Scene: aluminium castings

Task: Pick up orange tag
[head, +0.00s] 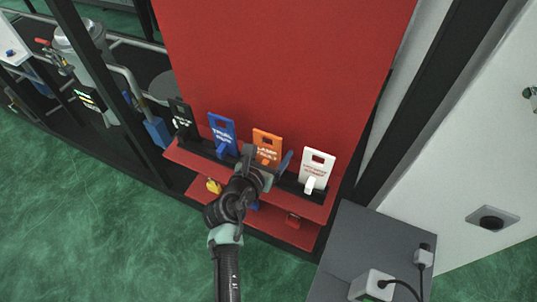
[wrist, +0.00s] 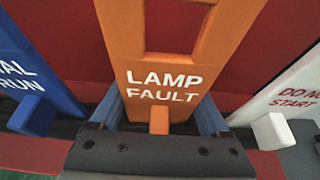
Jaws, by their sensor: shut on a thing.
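The orange tag (head: 267,143) stands upright on a red shelf, between a blue tag and a white tag. In the wrist view the orange tag (wrist: 165,50) reads "LAMP FAULT", has a rectangular hole near its top and a small orange peg low on its front. My gripper (head: 268,165) is at its lower part, with one blue finger on each side of it. In the wrist view my gripper (wrist: 165,120) is shut on the tag's lower part. The tag's bottom edge is hidden behind the gripper body.
The blue tag (head: 222,133) and black tag (head: 183,117) stand to the left, the white tag (head: 316,168) to the right, on the red shelf (head: 325,208). A lower shelf holds a yellow padlock (head: 214,186) and a red padlock (head: 293,220). A grey box (head: 375,245) stands at right.

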